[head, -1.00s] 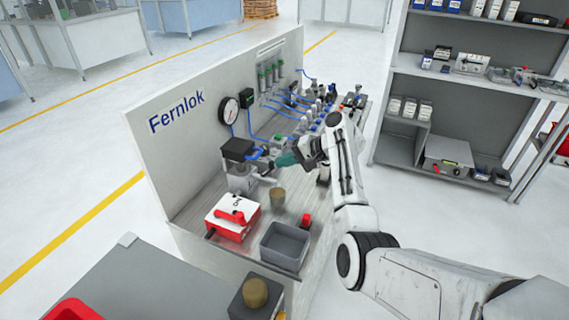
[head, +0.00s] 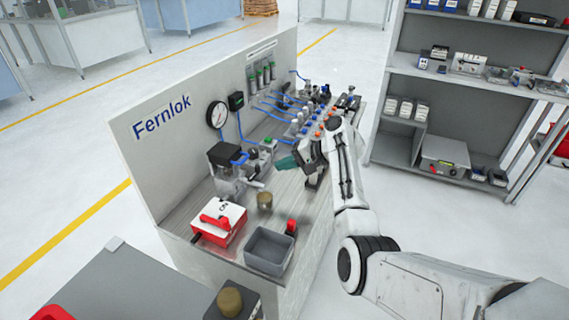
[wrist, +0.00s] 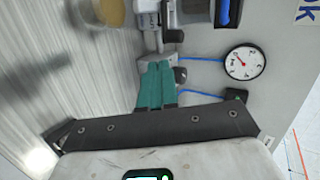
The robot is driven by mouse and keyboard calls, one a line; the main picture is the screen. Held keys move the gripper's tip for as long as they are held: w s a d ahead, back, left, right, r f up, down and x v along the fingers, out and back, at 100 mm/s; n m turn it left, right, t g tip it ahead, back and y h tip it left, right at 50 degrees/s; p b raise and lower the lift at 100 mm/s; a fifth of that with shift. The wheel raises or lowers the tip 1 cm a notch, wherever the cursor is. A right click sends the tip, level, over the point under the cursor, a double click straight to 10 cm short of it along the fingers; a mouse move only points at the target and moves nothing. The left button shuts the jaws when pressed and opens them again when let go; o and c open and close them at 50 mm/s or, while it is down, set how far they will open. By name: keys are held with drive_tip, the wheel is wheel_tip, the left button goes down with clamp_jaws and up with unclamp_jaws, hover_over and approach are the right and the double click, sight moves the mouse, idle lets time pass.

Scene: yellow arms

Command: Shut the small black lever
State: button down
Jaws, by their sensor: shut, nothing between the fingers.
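My gripper (head: 287,163) has teal fingers pressed together with nothing between them. It is over the bench, to the right of the grey device with a black top (head: 224,155) and a blue handle. In the wrist view the closed fingers (wrist: 154,68) point at a pale grey block (wrist: 158,58). A small dark knob or lever (wrist: 180,74) sits just right of the fingers; I cannot tell if they touch it. I cannot tell surely whether this is the task's black lever, nor its position. In the head view my gripper and arm hide part of this area.
A white panel (head: 160,165) with a gauge (head: 217,114) backs the bench. A brass-coloured cylinder (head: 265,201), a red and white box (head: 218,223) and a grey bin (head: 269,251) stand in front. Blue hoses and several valves lie beyond my gripper. Shelves (head: 470,80) stand at right.

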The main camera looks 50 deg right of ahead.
drive_tip(key=s+d+r+b, duration=0.2)
drive_tip(key=s+d+r, duration=0.2)
drive_tip(key=d+r, duration=0.1)
drive_tip(key=shift+s+d, duration=0.2)
drive_tip(key=shift+d, duration=0.6)
drive_tip(key=shift+f, duration=0.1)
